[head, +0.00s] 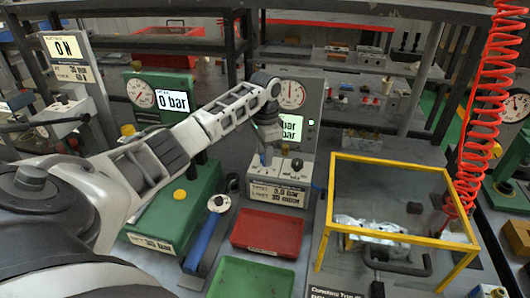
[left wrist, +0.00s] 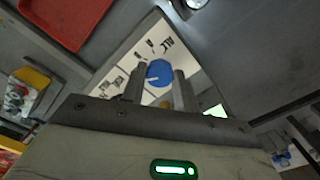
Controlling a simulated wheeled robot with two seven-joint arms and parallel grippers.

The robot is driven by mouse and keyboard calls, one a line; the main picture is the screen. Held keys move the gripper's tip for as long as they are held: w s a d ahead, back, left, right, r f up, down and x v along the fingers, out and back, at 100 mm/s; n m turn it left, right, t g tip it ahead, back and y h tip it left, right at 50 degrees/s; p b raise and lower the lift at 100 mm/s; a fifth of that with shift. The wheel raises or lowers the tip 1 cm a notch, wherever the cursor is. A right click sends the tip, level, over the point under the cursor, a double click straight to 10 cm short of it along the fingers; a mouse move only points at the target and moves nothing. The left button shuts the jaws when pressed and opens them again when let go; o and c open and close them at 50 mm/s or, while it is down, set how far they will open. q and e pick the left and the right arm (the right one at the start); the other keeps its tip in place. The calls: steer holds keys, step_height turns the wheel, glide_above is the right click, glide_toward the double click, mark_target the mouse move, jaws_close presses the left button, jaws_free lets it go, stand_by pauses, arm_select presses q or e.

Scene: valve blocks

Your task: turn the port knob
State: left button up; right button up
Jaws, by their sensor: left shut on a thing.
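A blue round knob (left wrist: 159,73) with a white pointer line sits on the white lettered panel (left wrist: 190,55) of the grey test station (head: 309,104). My left gripper (head: 266,156) reaches down to the front of this station. In the left wrist view its two fingers stand on either side of the blue knob, shut on it. The pointer line runs slantwise across the knob's face. In the head view the gripper hides the knob. I cannot read a label naming it as the port knob. My right gripper is in neither view.
A red tray (head: 268,233) and a green tray (head: 250,279) lie in front of the station. A green test unit (head: 175,212) stands left, under my arm. A yellow-framed clear box (head: 402,203) and a red coiled hose (head: 483,110) are at the right.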

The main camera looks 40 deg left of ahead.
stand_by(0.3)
arm_select(q)
steer(key=o, duration=1)
step_height(320, 180, up, 16)
steer(key=shift+f, duration=0.15)
step_height(320, 180, down, 16)
steer(key=shift+r, duration=0.1)
stand_by(0.7)
steer(key=shift+r, duration=0.15)
